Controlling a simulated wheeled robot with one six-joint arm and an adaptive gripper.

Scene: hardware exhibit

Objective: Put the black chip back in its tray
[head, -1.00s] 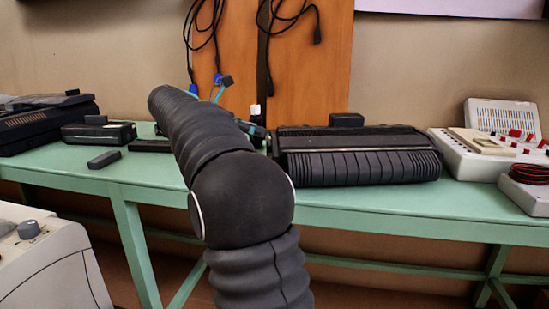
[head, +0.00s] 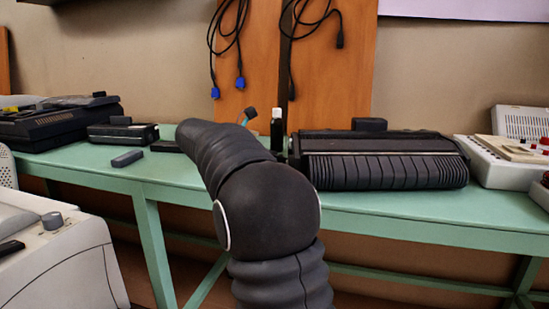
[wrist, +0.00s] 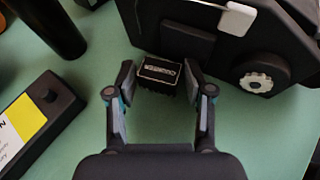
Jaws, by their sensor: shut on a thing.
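The black chip (wrist: 158,74), a small dark block with a pale top and fine metal legs, sits between the fingertips of my gripper (wrist: 159,82) in the wrist view. My gripper is shut on it, one finger at each side, low over the green table (wrist: 150,125). In the head view my own arm hides the chip, and only a finger part of my gripper (head: 250,114) shows beyond it. I cannot make out the chip's tray in either view.
A black device with a white knob (wrist: 255,77) stands just beyond and right of the chip. A dark cylinder (wrist: 50,22) and a black box with a yellow label (wrist: 40,118) are to the left. The wide black ribbed machine (head: 385,162) stands right of my arm.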

